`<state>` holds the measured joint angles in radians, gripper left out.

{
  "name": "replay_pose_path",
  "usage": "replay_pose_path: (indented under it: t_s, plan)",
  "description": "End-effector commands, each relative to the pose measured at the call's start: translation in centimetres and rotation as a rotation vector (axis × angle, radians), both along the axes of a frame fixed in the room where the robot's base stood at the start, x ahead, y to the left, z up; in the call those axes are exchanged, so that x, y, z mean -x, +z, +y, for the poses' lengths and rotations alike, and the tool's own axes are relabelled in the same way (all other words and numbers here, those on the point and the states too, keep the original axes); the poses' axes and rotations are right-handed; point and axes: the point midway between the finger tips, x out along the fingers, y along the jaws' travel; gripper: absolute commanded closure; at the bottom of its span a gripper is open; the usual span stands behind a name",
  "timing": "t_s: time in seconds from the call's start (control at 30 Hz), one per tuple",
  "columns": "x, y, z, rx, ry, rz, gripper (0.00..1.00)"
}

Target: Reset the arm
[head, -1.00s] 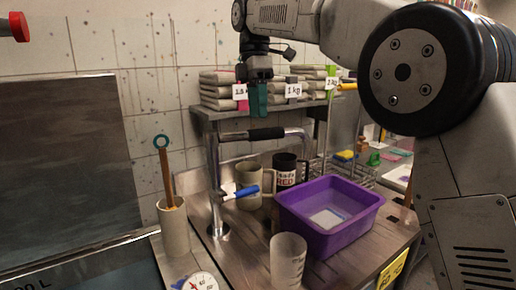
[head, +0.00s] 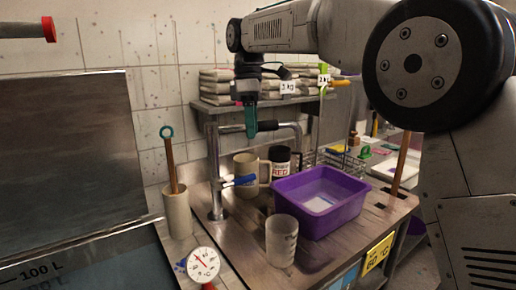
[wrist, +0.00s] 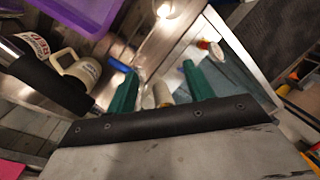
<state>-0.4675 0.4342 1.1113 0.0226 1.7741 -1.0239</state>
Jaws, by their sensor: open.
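My gripper (head: 249,118) hangs from my raised arm in the head view, pointing down in front of the shelf and above the tap. Its green fingers stand apart with nothing between them. They also show in the wrist view (wrist: 162,90), spread, with the sink area and a steel tank below. The upper links of my arm cover the top right of the head view.
Below are a steel tap (head: 213,175) with a blue lever, two mugs (head: 247,172), a purple basin (head: 318,202) and a clear beaker (head: 281,240). Folded stacks (head: 216,86) fill the shelf behind. A cylinder with a stick (head: 177,212) and a dial thermometer (head: 204,265) stand left.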

Motion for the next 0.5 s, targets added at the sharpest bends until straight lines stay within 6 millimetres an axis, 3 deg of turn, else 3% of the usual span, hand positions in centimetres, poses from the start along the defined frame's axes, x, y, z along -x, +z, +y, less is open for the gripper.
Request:
replay_pose_path:
  t_s: [0.27,0.37,0.5]
  plan:
    - [3.7,-2.4,-4.9,0.046,-0.338,-0.033,0.48]
    - [6.2,-3.2,-7.9,0.061,-0.498,-0.052,0.48]
    - [11.4,-4.8,-13.0,0.076,-0.755,-0.089,0.48]
